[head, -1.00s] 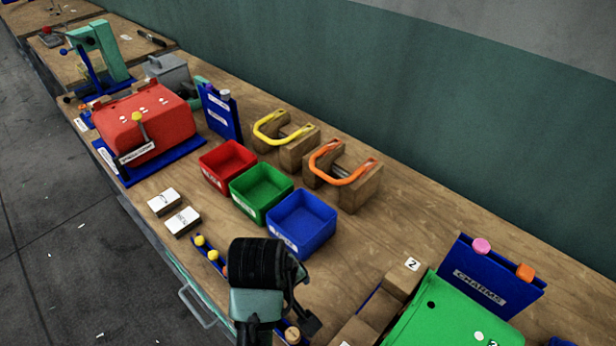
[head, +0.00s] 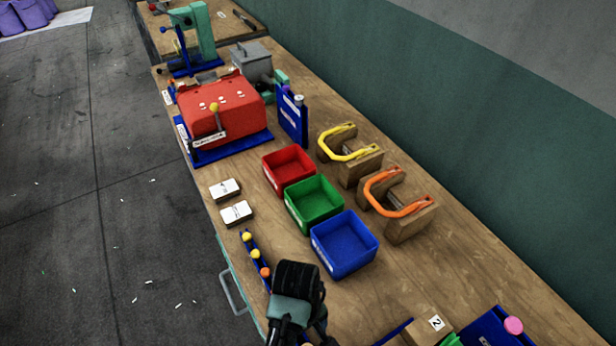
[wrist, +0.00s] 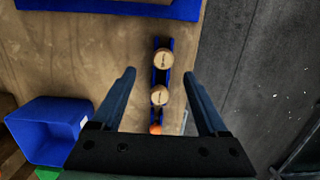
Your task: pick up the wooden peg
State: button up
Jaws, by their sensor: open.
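Two round wooden peg tops with small dark labels, a far peg (wrist: 164,58) and a near peg (wrist: 159,95), stand in a narrow blue rack (wrist: 160,76) in the wrist view. My gripper (wrist: 160,74) is open and empty. Its fingers are on either side of the rack, with the pegs between them in the picture; I see no contact. In the head view my gripper hides the wooden pegs; only the rack's yellow and orange tops (head: 265,272) show.
Red (head: 289,168), green (head: 314,203) and blue (head: 344,244) open bins stand beside the rack. Two white-topped blocks (head: 236,213) lie nearby. Wooden blocks with orange (head: 385,190) and yellow handles stand behind. The bench edge is close to the rack.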

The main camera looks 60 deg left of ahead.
jog(key=shift+s+d+f+p, duration=0.1)
jog(key=shift+d+f+p, duration=0.15)
jog(key=shift+f, duration=0.65)
jog(key=shift+s+d+f+p, duration=0.1)
jog(key=shift+d+f+p, duration=0.1)
jog(key=shift+f, duration=0.65)
jog(key=shift+s+d+f+p, duration=0.15)
jog(key=shift+f+p, duration=0.1)
jog(key=shift+f, duration=0.65)
jog(key=shift+w, duration=0.1)
jog(key=shift+c, duration=0.4)
grip_shut()
